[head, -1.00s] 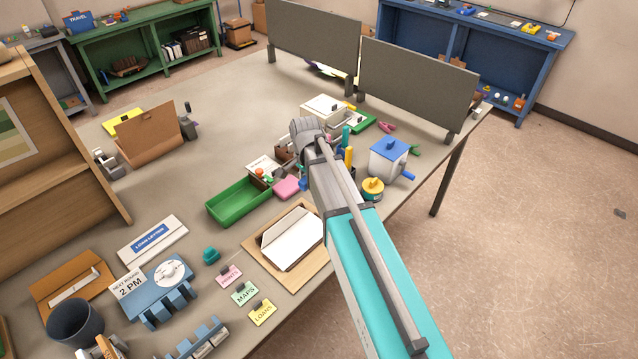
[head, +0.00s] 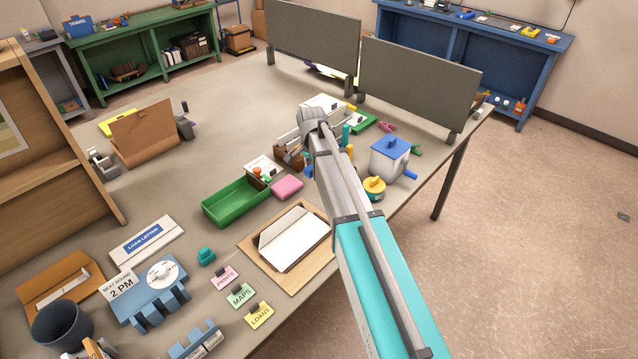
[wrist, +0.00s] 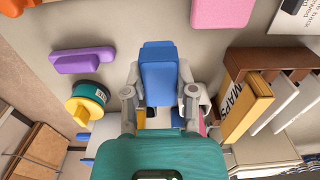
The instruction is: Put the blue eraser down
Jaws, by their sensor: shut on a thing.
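In the wrist view my gripper (wrist: 160,95) is shut on the blue eraser (wrist: 159,72), a rounded block held between the two grey fingers. Bare grey tabletop shows around the eraser's far end. I cannot tell whether it touches the table. In the head view my arm hides the gripper and the eraser. A pink block (wrist: 222,12) lies beyond the eraser to the upper right; it also shows in the head view (head: 287,187), left of my arm.
A purple object (wrist: 83,60) and a green-and-yellow round item (wrist: 88,103) are left of the gripper. A brown holder (wrist: 268,58) with a yellow MAPS folder (wrist: 246,108) is to the right. A green tray (head: 236,202) and a blue-lidded container (head: 390,160) flank my arm.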

